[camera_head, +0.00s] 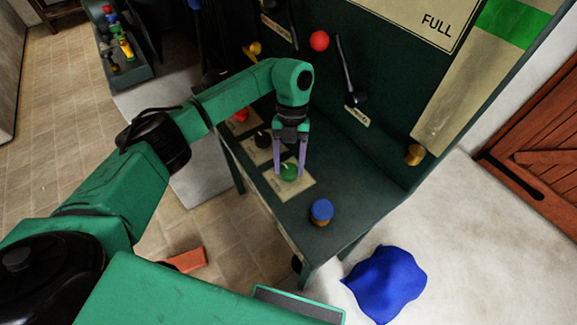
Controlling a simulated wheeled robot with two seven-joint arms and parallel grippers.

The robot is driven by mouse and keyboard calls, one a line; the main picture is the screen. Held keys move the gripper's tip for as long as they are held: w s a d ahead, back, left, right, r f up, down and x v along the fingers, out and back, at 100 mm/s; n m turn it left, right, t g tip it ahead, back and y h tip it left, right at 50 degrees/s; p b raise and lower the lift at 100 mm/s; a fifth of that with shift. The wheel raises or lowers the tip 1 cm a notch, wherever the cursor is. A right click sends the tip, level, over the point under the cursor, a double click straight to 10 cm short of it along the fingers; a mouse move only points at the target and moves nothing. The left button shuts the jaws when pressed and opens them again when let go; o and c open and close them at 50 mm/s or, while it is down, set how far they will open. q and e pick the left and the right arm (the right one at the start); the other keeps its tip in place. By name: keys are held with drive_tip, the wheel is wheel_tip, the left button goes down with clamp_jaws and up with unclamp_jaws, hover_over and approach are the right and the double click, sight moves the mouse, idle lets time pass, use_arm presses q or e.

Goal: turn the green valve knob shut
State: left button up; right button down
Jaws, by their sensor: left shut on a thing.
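The green valve knob (289,172) sits on a pale label plate (299,188) on the dark green bench (345,195). A light pointer line shows on its top. My left gripper (289,170) points down over the knob, with one purple finger on each side of it, shut on it. The fingers hide parts of the knob's sides. My right gripper does not show in the view.
A black knob (263,138) and a red knob (241,115) stand on plates behind the green one. A blue-topped cylinder (321,211) stands at the bench's front right. A black lever (352,85) is on the upright panel. A blue cloth (385,284) lies on the floor.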

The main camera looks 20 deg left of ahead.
use_arm(q)
drive_tip(key=shift+m, duration=0.6)
drive_tip(key=o, duration=1.4)
drive_tip(key=shift+c, duration=0.2)
drive_tip(key=b+v, duration=0.1)
drive_tip(key=v, duration=0.6)
drive_tip(key=shift+d+r, duration=0.2)
drive_tip(key=shift+w, duration=0.1)
